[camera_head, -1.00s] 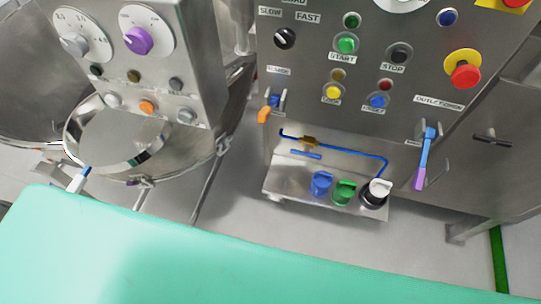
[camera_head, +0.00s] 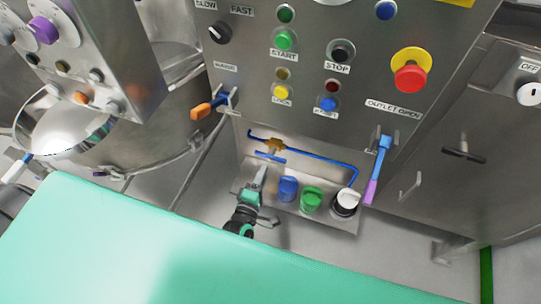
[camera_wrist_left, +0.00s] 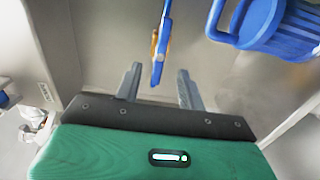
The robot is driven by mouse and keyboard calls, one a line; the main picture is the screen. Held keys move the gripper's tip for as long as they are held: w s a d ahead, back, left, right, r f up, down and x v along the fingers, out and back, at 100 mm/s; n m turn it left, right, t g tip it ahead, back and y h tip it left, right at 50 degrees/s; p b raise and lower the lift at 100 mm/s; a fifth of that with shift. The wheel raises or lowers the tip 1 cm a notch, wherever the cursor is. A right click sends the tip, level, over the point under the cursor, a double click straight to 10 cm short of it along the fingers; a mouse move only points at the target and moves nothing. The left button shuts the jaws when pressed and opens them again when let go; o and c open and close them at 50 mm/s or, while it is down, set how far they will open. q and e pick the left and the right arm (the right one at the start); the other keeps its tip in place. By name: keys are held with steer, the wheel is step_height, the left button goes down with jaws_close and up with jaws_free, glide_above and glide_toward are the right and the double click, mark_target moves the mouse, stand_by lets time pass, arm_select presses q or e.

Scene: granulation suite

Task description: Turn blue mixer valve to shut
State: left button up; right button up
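The mixer valve has a brass body (camera_head: 276,145) on a thin blue pipe (camera_head: 325,163), low on the machine's front. Its blue handle (camera_head: 268,156) lies roughly along the pipe. My left gripper (camera_head: 261,172) is just below the handle in the head view. In the left wrist view, the two grey fingers (camera_wrist_left: 159,72) are spread apart, and the blue handle (camera_wrist_left: 158,68) shows edge-on between them. Nothing is gripped, and I cannot tell whether a finger touches the handle. My right gripper is not in view.
Blue (camera_head: 288,188), green (camera_head: 311,199) and white-and-black (camera_head: 346,202) capped items stand on the shelf right of my gripper. An orange-handled lever (camera_head: 208,106) is above left; a blue-and-purple outlet lever (camera_head: 378,168) hangs at right. Push buttons fill the panel above.

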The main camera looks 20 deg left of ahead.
mark_target(269, 159)
arm_select(q)
steer(key=w, duration=0.7)
steer(key=shift+d+p, duration=0.1)
steer(key=shift+p, duration=0.25)
steer(key=shift+w, duration=0.45)
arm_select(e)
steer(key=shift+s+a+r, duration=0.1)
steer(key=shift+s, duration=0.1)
arm_select(q)
steer(key=shift+c, duration=0.4)
